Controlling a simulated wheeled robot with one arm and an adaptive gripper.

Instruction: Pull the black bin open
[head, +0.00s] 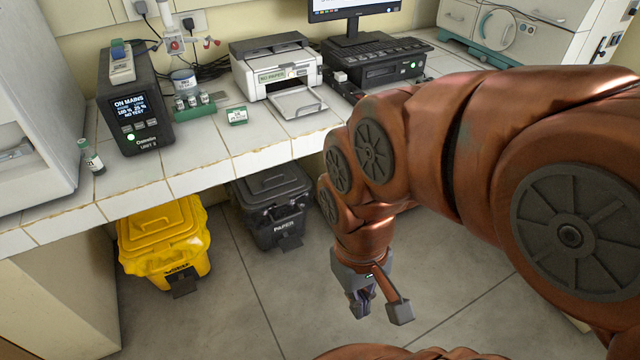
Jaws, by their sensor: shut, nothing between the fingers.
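The black bin (272,212), labelled PAPER, stands on the floor under the front edge of the tiled bench. Its lid looks closed, and a dark pedal-like tab sticks out low at its front. The bench edge overhangs its back part. My gripper (361,304) points down over the floor, to the right of the bin and nearer to me. It is shut and empty, apart from the bin. My arm comes in from the right.
A yellow bin (165,240) stands left of the black one. The tiled bench (215,160) overhangs both. On it are a UPS unit (135,105), a printer (275,68) and a keyboard (375,50). The grey floor (235,310) before the bins is clear.

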